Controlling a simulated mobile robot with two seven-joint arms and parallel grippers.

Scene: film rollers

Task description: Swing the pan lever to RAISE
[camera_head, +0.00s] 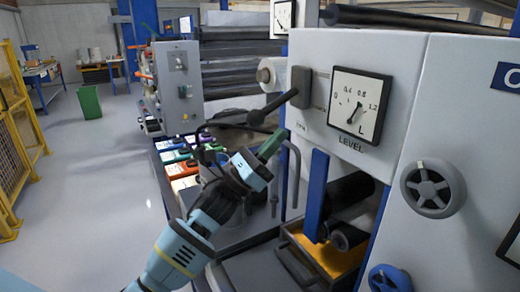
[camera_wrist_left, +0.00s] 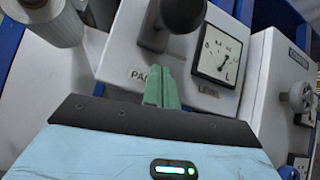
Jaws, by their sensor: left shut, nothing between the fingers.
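The pan lever is a dark rod with a round black knob (camera_head: 257,117), on a dark mount (camera_head: 302,88) at the left of the grey machine's face. In the head view the rod slants down to the left from the mount. My left gripper (camera_head: 273,142) has green fingers, shut and empty, just below and right of the knob in the picture. In the left wrist view the shut fingers (camera_wrist_left: 163,84) point at the panel below the large dark knob (camera_wrist_left: 181,14). Contact cannot be told. A label starting "PA" (camera_wrist_left: 147,76) is partly hidden by the fingers. My right gripper is not in view.
A LEVEL gauge (camera_head: 358,105) sits right of the lever. A blue upright bar (camera_head: 317,195), a black roller (camera_head: 350,190) and an orange-filled pan (camera_head: 335,262) lie below. A bent grey bar (camera_head: 294,165) stands close right of the gripper.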

